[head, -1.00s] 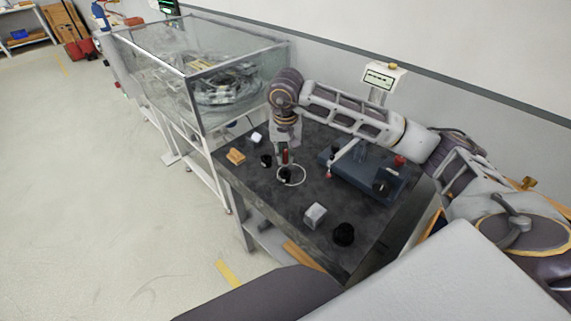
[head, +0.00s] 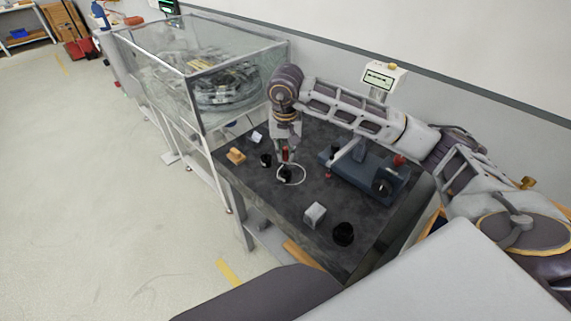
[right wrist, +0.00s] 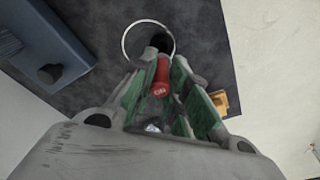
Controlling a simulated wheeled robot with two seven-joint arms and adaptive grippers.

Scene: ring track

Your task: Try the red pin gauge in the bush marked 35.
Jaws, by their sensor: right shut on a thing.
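My right gripper (head: 285,157) points down over the bench, shut on the red pin gauge (right wrist: 161,79). The pin's red body carries small white letters and also shows between the fingers in the head view (head: 286,153). A black bush (head: 285,174) is directly below, inside a thin white ring (head: 302,176). In the right wrist view the pin's far end overlaps this bush (right wrist: 162,42); I cannot tell whether it has entered the bore. Other black bushes stand left (head: 266,160) and at the front (head: 344,234). No number 35 is legible. My left gripper is out of view.
A blue-grey fixture (head: 365,177) with a red knob (head: 399,160) stands right of the gripper. A grey block (head: 315,214), an orange block (head: 236,156) and a small white block (head: 257,136) lie on the dark bench (head: 240,176). A glass-walled case (head: 165,75) stands behind left.

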